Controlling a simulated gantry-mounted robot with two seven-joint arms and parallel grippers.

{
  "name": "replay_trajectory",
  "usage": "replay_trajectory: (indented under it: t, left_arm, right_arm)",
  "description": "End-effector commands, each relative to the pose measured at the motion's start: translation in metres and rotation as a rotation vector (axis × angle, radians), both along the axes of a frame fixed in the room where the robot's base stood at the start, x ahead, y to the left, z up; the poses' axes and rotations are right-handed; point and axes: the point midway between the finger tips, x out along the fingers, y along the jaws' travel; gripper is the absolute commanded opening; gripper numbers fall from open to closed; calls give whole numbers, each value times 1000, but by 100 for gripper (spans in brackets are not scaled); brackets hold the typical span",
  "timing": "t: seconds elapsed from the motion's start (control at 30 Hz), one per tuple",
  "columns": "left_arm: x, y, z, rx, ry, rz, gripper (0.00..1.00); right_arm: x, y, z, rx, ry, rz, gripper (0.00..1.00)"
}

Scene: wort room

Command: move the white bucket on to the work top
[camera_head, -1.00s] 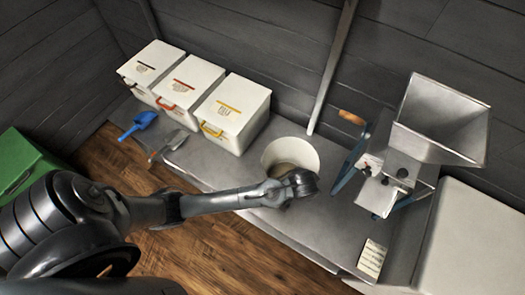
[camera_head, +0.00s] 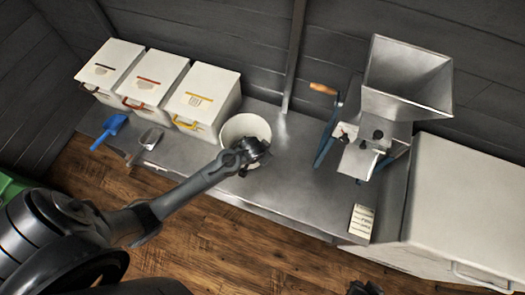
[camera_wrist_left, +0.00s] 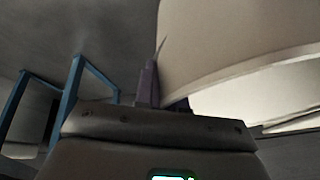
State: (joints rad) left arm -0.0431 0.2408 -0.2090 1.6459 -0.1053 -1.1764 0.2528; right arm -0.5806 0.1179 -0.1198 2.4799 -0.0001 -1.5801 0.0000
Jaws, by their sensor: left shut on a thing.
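The white bucket (camera_head: 240,127) is over the steel work top (camera_head: 290,170) in the head view, between the white bins and the mill. My left gripper (camera_head: 251,156) is at the bucket's near side and shut on it. The gripper and wrist hide part of the near wall. In the left wrist view the bucket's pale wall and rim (camera_wrist_left: 235,38) fill the upper right, close against a dark finger (camera_wrist_left: 148,85). I cannot tell whether its base touches the work top. A dark part, perhaps my right gripper (camera_head: 365,288), shows at the bottom edge; its jaws are unclear.
Several lidded white bins (camera_head: 207,98) stand left of the bucket. A blue scoop (camera_head: 110,131) and a metal scoop (camera_head: 146,145) lie before them. The mill (camera_head: 385,125) stands right, its crank toward the bucket. A label card (camera_head: 361,221) lies near the front edge.

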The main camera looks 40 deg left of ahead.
Motion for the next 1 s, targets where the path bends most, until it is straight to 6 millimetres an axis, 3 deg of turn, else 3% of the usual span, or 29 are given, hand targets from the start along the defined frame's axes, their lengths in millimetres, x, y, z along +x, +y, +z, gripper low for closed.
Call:
replay_trajectory:
  t: [0.2,0.6,0.63,0.77,1.0]
  left_arm:
    - [0,1,-25,2,0,0,0]
    - [0,1,-29,2,-1,1,0]
    - [0,0,-29,2,0,1,12]
    - [0,0,-29,1,0,0,32]
    - [0,0,-29,1,1,1,35]
  right_arm:
    - [0,1,-6,3,-1,-2,0]
    - [0,0,-6,1,-1,0,0]
    - [0,0,-6,0,-1,0,0]
    - [0,-1,-6,-4,-1,3,0]
    - [0,-2,-6,-7,-1,5,0]
